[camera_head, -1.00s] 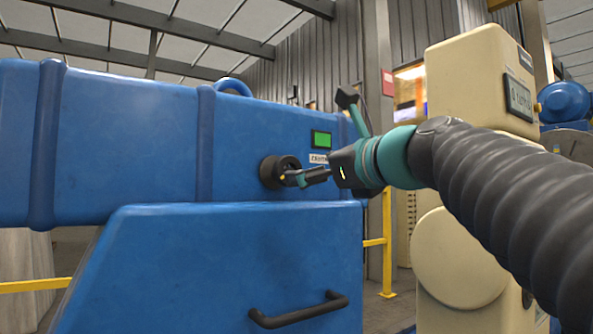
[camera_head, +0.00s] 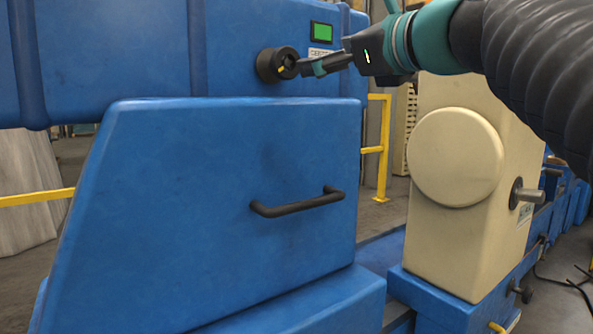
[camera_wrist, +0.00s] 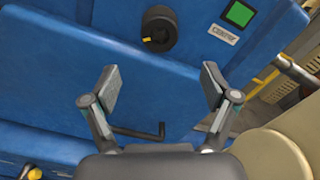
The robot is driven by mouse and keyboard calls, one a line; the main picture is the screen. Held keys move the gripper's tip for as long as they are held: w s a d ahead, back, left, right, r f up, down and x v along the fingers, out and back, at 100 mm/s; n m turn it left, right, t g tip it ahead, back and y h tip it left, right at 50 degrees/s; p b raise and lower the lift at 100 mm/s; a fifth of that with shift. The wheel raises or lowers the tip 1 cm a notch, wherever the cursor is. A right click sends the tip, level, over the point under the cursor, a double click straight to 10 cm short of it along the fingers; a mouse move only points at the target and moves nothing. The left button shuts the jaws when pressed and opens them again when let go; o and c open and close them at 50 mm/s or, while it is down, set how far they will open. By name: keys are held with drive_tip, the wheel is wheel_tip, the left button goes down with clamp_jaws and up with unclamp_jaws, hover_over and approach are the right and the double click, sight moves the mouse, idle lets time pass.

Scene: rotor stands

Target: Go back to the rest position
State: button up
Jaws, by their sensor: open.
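My gripper (camera_wrist: 158,95) is open and empty in the wrist view, its two fingers spread apart in front of the blue machine. In the head view my gripper (camera_head: 312,66) shows from the side, close to the black round knob (camera_head: 277,65) with a yellow mark. The knob also shows in the wrist view (camera_wrist: 159,28), beyond the fingertips and clear of them. From the head view I cannot tell the gap between the fingers and the knob. A lit green screen (camera_head: 322,32) sits just above a small white label on the blue machine (camera_head: 110,60).
The blue lower housing (camera_head: 200,170) juts forward with a black bar handle (camera_head: 297,203). A cream stand (camera_head: 480,230) with a round cover and a metal shaft stands at the right, beneath my arm. A yellow railing (camera_head: 384,150) is behind. Cables lie on the floor at far right.

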drive_tip(key=d+f+n+g+h, duration=0.25)
drive_tip(key=f+n, duration=0.45)
drive_tip(key=f, duration=0.5)
drive_tip(key=d+f+n+g+h, duration=0.25)
drive_tip(key=f+n, duration=0.35)
drive_tip(key=f, duration=0.5)
drive_tip(key=s+d+f+n+g+h, duration=0.1)
drive_tip(key=s+f+n, duration=0.2)
drive_tip(key=s+f, duration=0.3)
drive_tip(key=s+d+f+n+g+h, duration=0.2)
drive_tip(key=s+f+n, duration=0.2)
drive_tip(key=f, duration=0.8)
drive_tip(key=s+d+f+n+g+h, duration=0.1)
drive_tip(key=s+f+n, duration=0.3)
drive_tip(key=s+f, duration=0.4)
drive_tip(key=shift+d+f+h, duration=0.4)
drive_tip(key=shift+h, duration=0.1)
